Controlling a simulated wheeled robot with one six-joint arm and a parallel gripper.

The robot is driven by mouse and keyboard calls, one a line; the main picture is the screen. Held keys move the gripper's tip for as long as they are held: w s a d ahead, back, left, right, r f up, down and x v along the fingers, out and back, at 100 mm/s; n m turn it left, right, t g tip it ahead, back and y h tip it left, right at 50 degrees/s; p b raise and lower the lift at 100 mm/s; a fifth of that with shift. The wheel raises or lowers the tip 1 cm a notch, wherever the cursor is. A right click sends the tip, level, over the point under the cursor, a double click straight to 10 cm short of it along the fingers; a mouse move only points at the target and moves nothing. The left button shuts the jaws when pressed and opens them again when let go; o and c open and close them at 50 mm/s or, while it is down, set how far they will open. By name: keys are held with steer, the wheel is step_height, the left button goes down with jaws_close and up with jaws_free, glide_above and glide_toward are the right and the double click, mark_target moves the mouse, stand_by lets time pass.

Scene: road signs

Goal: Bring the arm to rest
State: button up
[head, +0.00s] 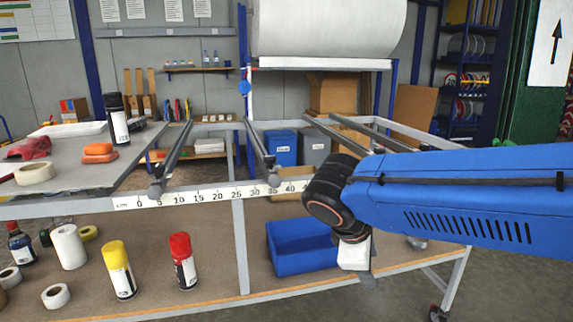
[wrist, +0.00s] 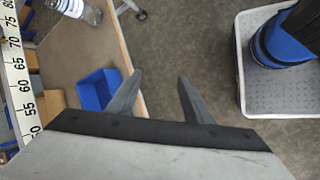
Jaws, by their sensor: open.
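My gripper (wrist: 158,92) is open in the wrist view, its two dark fingers apart with nothing between them. The floor and the edge of the bench's lower shelf show beyond them. In the head view my blue arm reaches in from the right. Its dark wrist joint is in front of the bench's ruler edge, and the gripper hangs below it, partly hidden, at the right of the lower shelf (head: 200,262).
A blue bin (head: 298,250) stands on the lower shelf, left of my gripper; it also shows in the wrist view (wrist: 97,90). A yellow can (head: 119,270) and red can (head: 183,262) stand further left. A ruler strip (head: 200,195) runs along the bench edge. Grey floor is open at right.

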steer(key=s+d+f+m+y, duration=0.4)
steer(key=s+d+f+m, duration=0.3)
steer(key=s+d+m, duration=0.4)
steer(key=m, duration=0.3)
steer(key=shift+s+d+t+y, duration=0.25)
steer(key=shift+s+t+y, duration=0.05)
steer(key=shift+s+t, duration=0.1)
